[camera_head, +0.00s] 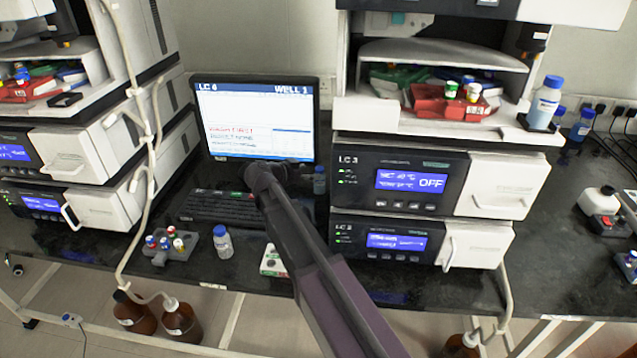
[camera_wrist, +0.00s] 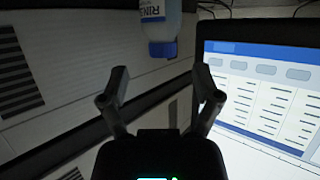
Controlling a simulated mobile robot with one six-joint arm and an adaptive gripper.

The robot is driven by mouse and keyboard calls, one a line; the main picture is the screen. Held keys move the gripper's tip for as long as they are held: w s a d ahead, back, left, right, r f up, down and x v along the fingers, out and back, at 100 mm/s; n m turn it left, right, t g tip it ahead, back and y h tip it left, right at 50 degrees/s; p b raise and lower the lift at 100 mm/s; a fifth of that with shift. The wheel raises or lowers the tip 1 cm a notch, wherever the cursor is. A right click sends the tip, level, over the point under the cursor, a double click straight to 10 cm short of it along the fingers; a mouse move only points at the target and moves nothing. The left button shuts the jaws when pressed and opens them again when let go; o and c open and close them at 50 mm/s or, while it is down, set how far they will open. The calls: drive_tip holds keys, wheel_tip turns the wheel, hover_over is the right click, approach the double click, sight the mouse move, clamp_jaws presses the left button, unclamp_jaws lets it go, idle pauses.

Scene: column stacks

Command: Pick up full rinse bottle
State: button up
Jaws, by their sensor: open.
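A rinse bottle (camera_wrist: 155,18) with a blue cap (camera_wrist: 163,48) and a partly visible "RIN" label is at the top of the wrist view, cut off by the edge. It lies beyond my open fingers and apart from them. In the head view a blue-capped bottle (camera_head: 319,181) stands between the monitor and the LC 3 stack, partly dim; it appears to be the same one. My gripper (camera_head: 290,169) is in front of the monitor, left of this bottle. In the wrist view my gripper (camera_wrist: 160,82) is open and empty. How full the bottle is cannot be told.
The monitor (camera_head: 255,110) and keyboard (camera_head: 218,206) are close to my gripper. The LC 3 stack (camera_head: 400,165) stands right of the bottle. Another bottle (camera_head: 222,241) is on the front bench, and blue-capped bottles (camera_head: 545,103) (camera_head: 580,126) are at the right.

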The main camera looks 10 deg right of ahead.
sight(316, 170)
drive_tip(key=shift+b+x, duration=0.85)
drive_tip(key=shift+x, duration=1.75)
drive_tip(key=shift+w+r, duration=0.1)
drive_tip(key=shift+w, duration=0.1)
drive_tip(key=c, duration=1)
